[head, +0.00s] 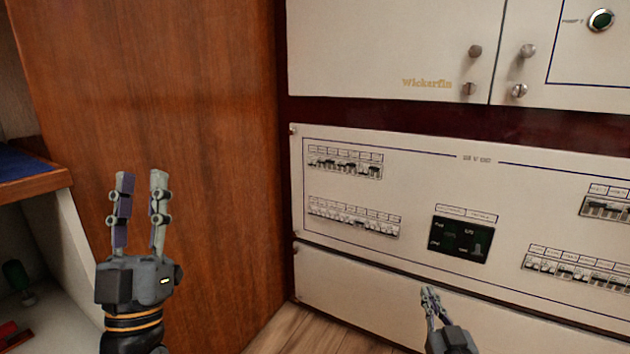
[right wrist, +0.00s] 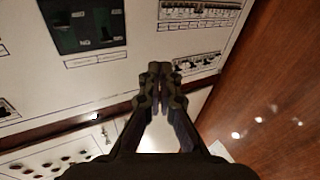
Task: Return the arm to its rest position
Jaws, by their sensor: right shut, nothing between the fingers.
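My right gripper (head: 430,294) is low in the head view, in front of the lower edge of the white breaker panel (head: 420,160). Its fingers are together with nothing between them. The right wrist view also shows the shut fingertips (right wrist: 160,72) in front of the panel. I cannot tell the exact gap to the panel, but no contact shows. My left gripper (head: 140,185) points up in front of the brown wood panel (head: 215,90). Its two fingers are apart and nothing is between them.
The breaker panel holds an upper breaker row (head: 345,164), a lower row (head: 352,218) and a dark switch block (head: 461,239). White cabinet doors with knobs (head: 475,51) are above. A shelf with a blue top (head: 28,163) is at the left. Wood floor (head: 310,330) shows below.

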